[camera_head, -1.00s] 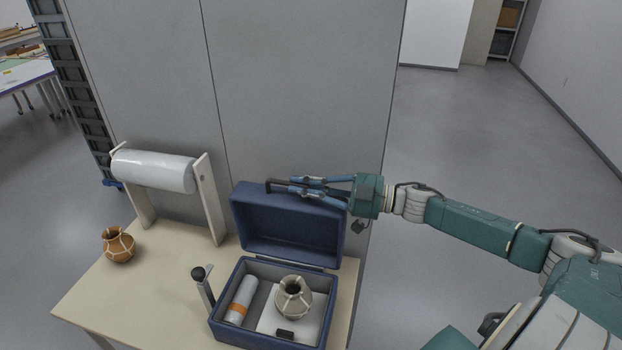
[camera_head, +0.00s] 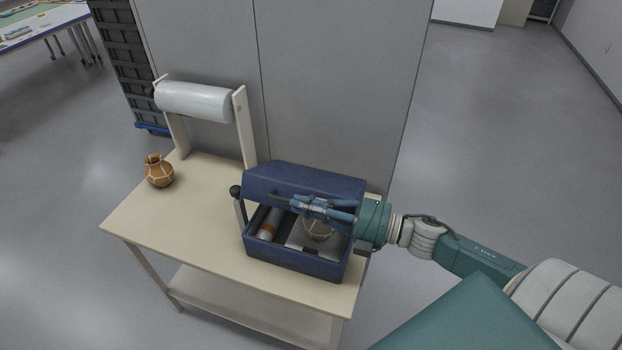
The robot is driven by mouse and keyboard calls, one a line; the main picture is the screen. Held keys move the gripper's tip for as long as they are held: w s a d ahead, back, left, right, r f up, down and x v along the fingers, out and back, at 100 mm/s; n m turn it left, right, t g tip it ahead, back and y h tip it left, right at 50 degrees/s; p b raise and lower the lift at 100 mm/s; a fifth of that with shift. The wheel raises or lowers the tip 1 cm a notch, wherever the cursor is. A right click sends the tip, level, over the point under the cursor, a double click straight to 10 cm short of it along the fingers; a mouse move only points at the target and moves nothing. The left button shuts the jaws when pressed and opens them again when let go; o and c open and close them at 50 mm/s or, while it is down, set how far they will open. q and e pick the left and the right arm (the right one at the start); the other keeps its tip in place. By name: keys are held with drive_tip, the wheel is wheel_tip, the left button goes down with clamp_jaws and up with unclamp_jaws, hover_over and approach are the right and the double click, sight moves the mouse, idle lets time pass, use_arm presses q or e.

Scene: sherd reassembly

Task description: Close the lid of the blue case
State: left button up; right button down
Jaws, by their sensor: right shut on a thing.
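The blue case (camera_head: 295,264) stands on the table's right part. Its lid (camera_head: 310,179) is hinged at the back and leans forward over the box, partly lowered, with a gap at the front. My right gripper (camera_head: 290,202) comes in from the right and is shut on the lid at its front edge, near a dark handle. My left gripper is not in view.
A brown mended jar (camera_head: 159,171) stands at the table's left. A white film roll (camera_head: 193,101) hangs on a wooden stand at the back. The table's (camera_head: 180,224) left front is clear.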

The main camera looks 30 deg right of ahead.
drive_tip(key=s+a+f+n+b, duration=0.2)
drive_tip(key=f+b, duration=0.2)
drive_tip(key=f, duration=0.3)
drive_tip(key=s+a+f+n+b, duration=0.2)
drive_tip(key=f+n+b, duration=0.1)
drive_tip(key=f, duration=0.3)
drive_tip(key=shift+a+f+b, duration=0.4)
drive_tip(key=shift+b, duration=0.35)
drive_tip(key=shift+s+f, duration=0.15)
drive_tip(key=shift+s, duration=0.05)
drive_tip(key=c, duration=1.8)
unclamp_jaws()
drive_tip(key=shift+c, duration=0.2)
drive_tip(key=v, duration=1.2)
drive_tip(key=shift+w+d, duration=0.1)
